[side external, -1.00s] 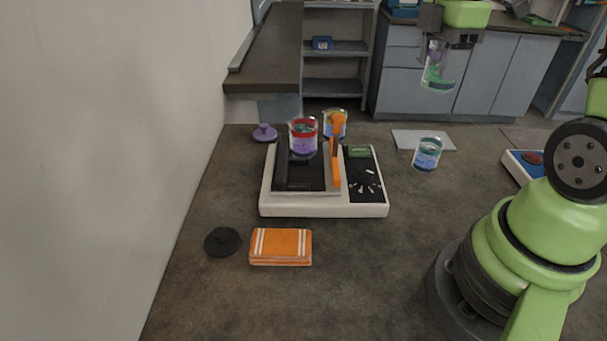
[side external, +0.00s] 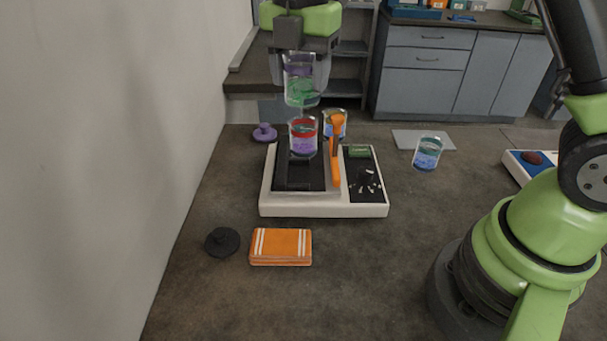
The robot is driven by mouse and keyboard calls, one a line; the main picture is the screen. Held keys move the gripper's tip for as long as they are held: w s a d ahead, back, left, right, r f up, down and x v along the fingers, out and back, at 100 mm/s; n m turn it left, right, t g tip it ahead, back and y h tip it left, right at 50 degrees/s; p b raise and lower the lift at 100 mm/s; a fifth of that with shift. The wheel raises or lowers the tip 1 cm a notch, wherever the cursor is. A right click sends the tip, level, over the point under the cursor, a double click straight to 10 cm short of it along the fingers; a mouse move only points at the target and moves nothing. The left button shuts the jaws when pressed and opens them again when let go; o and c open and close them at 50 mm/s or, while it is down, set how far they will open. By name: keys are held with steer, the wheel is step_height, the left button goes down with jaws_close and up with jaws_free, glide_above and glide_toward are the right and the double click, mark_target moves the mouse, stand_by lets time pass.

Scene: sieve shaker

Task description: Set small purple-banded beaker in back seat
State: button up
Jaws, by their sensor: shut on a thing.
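My gripper (side external: 301,72) is shut on the small purple-banded beaker (side external: 301,90), which has green contents. It holds the beaker upright in the air, above and behind the shaker (side external: 267,200). In the picture the beaker's lower edge comes close to a red-banded beaker (side external: 302,146) with purple contents that stands on the shaker's dark platform. Another beaker (side external: 328,122), with yellowish and blue contents, stands behind the orange upright part (side external: 336,160). The back seat is mostly hidden behind the beakers, so I cannot tell its outline.
A blue-filled beaker (side external: 427,155) stands right of the shaker, by a pale flat plate (side external: 435,138). A purple knobbed lid (side external: 264,133), a black knobbed disc (side external: 222,241) and a folded orange cloth (side external: 281,248) lie left and in front.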

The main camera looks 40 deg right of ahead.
glide_above(303, 178)
step_height(303, 178, down, 15)
stand_by(0.7)
steer(key=o, duration=1)
steer(key=shift+f, duration=0.1)
steer(key=shift+c, duration=0.2)
